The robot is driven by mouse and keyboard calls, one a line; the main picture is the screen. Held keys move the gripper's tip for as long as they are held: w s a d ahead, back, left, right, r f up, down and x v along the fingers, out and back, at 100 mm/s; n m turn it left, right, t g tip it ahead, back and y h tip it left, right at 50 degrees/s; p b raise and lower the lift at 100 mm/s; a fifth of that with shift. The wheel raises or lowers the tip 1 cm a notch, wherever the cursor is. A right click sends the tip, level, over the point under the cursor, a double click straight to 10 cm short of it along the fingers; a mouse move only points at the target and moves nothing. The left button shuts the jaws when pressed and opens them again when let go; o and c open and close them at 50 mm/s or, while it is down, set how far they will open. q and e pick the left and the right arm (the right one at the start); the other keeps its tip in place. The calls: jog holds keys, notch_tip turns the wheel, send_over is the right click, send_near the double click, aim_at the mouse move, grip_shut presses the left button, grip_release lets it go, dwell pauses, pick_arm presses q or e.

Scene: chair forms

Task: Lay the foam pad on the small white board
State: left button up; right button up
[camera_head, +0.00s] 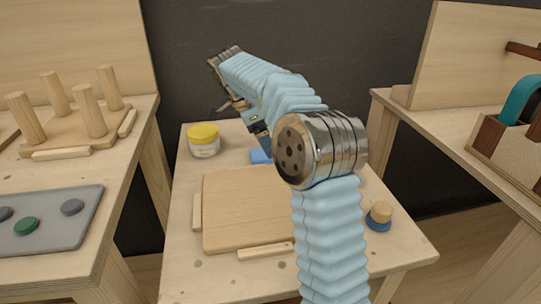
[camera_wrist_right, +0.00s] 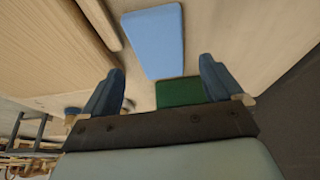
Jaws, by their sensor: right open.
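A light wooden board (camera_head: 235,205) lies on the middle table; I see no clearly white board. A flat blue pad (camera_head: 260,157) lies just behind it, partly hidden by my right arm. In the right wrist view the blue pad (camera_wrist_right: 153,40) lies ahead of the fingers, with a dark green pad (camera_wrist_right: 180,92) nearer, between them. I cannot tell which pad is foam. My right gripper (camera_wrist_right: 160,72) is open and empty above the pads; its fingers are mostly hidden in the head view. My left gripper is out of view.
A jar with a yellow lid (camera_head: 203,140) stands at the back left. A wooden knob on a blue base (camera_head: 379,216) stands at the right. Wooden strips (camera_head: 265,251) edge the board. Side tables hold a pegged board (camera_head: 75,130), a grey tray (camera_head: 50,222) and a wooden box (camera_head: 497,140).

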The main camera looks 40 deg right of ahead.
jog(key=shift+x, duration=1.7)
jog(key=c, duration=1.2)
